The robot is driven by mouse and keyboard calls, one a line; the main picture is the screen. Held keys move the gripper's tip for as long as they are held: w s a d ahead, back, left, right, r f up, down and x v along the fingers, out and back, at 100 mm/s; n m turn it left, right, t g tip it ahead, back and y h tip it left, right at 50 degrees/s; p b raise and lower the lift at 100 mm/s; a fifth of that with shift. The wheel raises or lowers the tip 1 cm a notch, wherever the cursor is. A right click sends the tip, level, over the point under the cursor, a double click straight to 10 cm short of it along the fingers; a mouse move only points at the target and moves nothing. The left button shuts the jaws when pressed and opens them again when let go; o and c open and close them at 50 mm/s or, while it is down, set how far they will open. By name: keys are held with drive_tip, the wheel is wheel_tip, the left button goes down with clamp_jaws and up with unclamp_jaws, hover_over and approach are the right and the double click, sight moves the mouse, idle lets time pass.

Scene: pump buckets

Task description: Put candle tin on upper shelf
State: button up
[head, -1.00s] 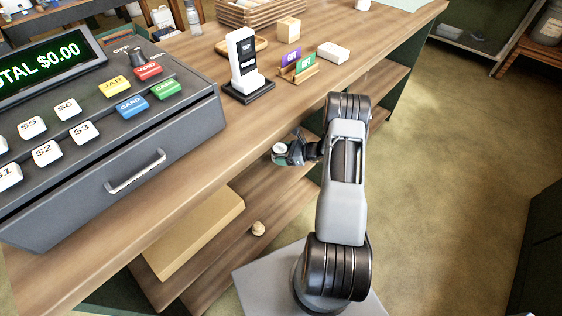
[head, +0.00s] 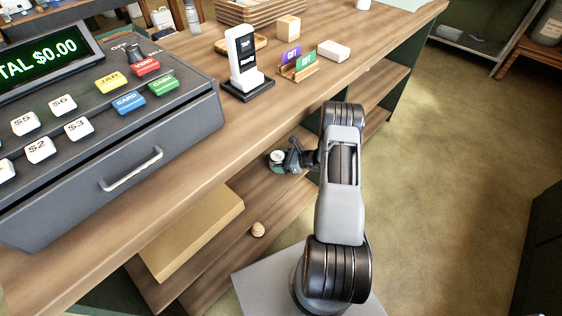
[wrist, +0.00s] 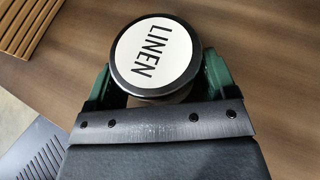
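The candle tin (wrist: 152,52) is round with a dark rim and a white lid label reading LINEN. It sits between the green fingers of my gripper (wrist: 158,75), which is shut around its sides. In the head view my gripper (head: 286,162) holds the tin (head: 276,156) upright below the counter's front edge, over the shelving. The shelf boards (head: 268,192) under the counter show partly behind and below it. I cannot tell whether the tin's base touches a board, because its underside is hidden.
The counter (head: 205,140) overhangs the shelves, with a cash register (head: 120,190) on it. A slatted wooden item (wrist: 28,22) shows in the wrist view. Open floor lies right.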

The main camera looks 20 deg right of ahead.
drive_tip(key=o, duration=0.4)
drive_tip(key=shift+c, duration=0.2)
drive_tip(key=shift+r, duration=0.2)
drive_tip(key=shift+s+d+r+p, duration=0.15)
drive_tip(key=shift+d+r+p, duration=0.05)
drive_tip(key=shift+p, duration=0.1)
drive_tip(key=p+v, duration=0.1)
drive_tip(key=v, duration=1)
drive_tip(key=shift+s, duration=0.1)
drive_tip(key=shift+s+d, duration=0.1)
drive_tip(key=shift+d, duration=0.05)
